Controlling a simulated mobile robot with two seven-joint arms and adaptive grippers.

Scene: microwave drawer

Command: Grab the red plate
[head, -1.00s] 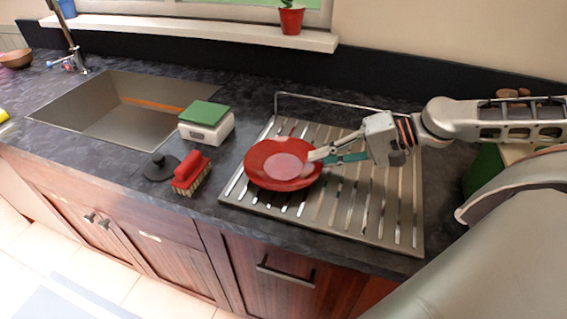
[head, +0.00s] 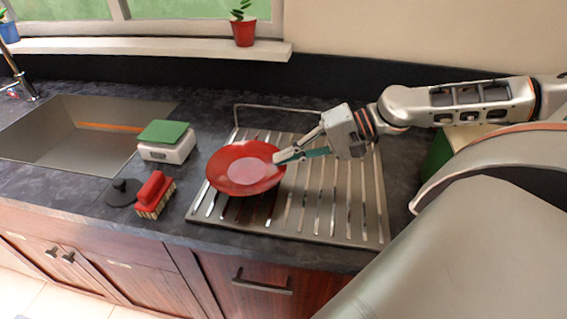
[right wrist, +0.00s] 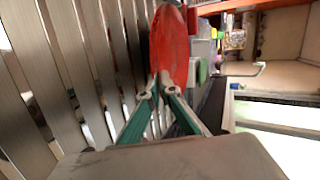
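The red plate (head: 240,172) is in the head view over the left part of the slatted metal drying rack (head: 340,225). It is tilted and seems raised a little, with a red reflection on the slats below it. My right gripper (head: 279,157) is at the plate's right rim, its fingers closed on that rim. In the right wrist view the plate (right wrist: 170,45) shows nearly edge-on between the tips of the green-sided fingers (right wrist: 158,88). My left gripper is in neither view.
A red brush (head: 154,195), a dark round stopper (head: 123,192) and a white box with a green top (head: 166,142) stand left of the rack. The sink (head: 75,130) lies further left. A wire rail (head: 270,106) runs behind the rack.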

